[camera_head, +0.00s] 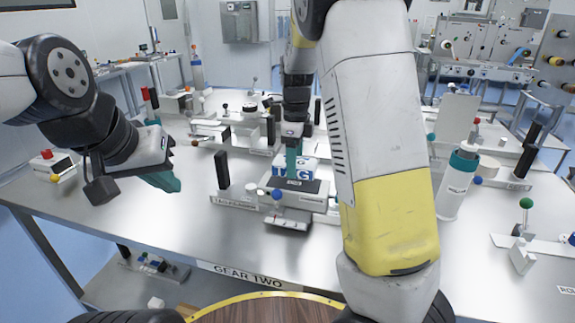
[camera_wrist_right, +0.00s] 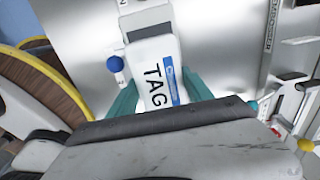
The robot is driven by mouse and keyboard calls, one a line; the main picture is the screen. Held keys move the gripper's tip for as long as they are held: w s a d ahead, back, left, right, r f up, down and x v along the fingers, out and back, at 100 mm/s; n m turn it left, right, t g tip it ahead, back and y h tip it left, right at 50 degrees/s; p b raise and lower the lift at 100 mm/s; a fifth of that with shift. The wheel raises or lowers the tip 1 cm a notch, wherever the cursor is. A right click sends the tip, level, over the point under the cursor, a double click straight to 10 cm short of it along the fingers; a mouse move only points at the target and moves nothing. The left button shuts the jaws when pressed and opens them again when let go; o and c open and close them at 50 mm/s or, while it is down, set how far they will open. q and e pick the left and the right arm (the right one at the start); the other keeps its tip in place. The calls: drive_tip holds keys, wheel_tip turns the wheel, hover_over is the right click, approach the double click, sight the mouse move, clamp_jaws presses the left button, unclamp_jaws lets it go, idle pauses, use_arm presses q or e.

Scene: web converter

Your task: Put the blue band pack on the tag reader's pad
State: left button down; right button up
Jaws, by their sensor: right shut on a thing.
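The blue band pack (camera_wrist_right: 158,72) is a white block with the word TAG and a blue stripe; in the head view (camera_head: 307,166) it is upright. My right gripper (camera_head: 293,160) is shut on it from above, with a teal finger on either side in the wrist view. The tag reader (camera_head: 310,200) is a light grey unit with a dark pad (camera_head: 318,186) on top. The pack is over the pad; I cannot tell whether it touches it. My left gripper (camera_head: 163,178) hangs over the table's left side, apart from everything; its jaw gap is not clear.
A blue knob (camera_head: 277,195) stands at the reader's front left. A black upright block (camera_head: 222,170) is left of it. A white bottle with a teal cap (camera_head: 457,184) stands right of my right arm. The metal table (camera_head: 150,222) is bare at front left.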

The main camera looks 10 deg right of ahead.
drive_tip(key=shift+s+f, duration=0.1)
drive_tip(key=shift+f, duration=1.4)
drive_tip(key=shift+f, duration=0.1)
drive_tip(key=o, duration=1.5)
drive_tip(key=shift+o, duration=0.2)
